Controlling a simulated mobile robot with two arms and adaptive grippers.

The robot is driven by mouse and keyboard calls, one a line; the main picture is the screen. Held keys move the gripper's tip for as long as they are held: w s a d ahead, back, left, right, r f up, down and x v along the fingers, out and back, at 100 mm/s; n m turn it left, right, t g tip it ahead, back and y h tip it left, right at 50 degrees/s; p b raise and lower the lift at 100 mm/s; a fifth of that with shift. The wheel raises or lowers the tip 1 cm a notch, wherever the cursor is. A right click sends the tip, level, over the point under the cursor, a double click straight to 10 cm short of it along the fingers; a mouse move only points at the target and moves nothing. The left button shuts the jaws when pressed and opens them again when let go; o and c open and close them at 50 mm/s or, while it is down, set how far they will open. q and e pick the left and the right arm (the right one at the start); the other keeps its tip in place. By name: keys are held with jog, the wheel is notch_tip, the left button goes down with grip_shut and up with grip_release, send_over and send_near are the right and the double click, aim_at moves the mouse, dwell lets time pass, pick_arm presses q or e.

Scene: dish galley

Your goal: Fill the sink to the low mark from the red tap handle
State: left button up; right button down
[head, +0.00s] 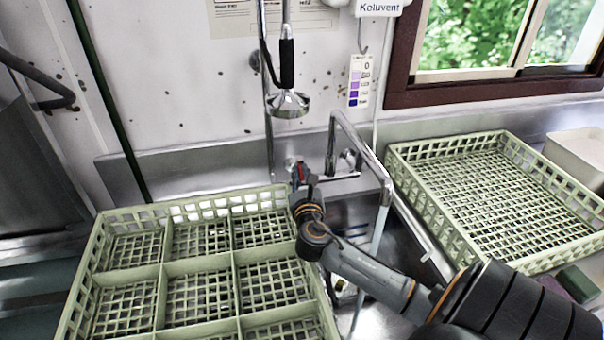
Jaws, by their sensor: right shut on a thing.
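The red tap handle (301,172) is on the left side of the tap at the back wall. My right gripper (303,183) is shut on it, and the fingers partly hide it. The bent metal spout (362,148) reaches forward over the sink (345,215). A pale, thin stream (376,232) runs down from the spout's end into the sink and looks like water. My right arm and the green racks hide much of the sink. I cannot make out the low mark or the water level. My left gripper is not in view.
A divided green rack (165,262) stands left of the sink, and an open green rack (500,195) stands right of it. A spray head (288,102) hangs above the tap. A pale tub (580,155) and a green sponge (578,284) are at the far right.

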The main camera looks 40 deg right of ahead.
aim_at(301, 173)
jog(key=c, duration=1.4)
grip_release()
jog(key=shift+o, duration=0.2)
notch_tip(301, 173, up, 10)
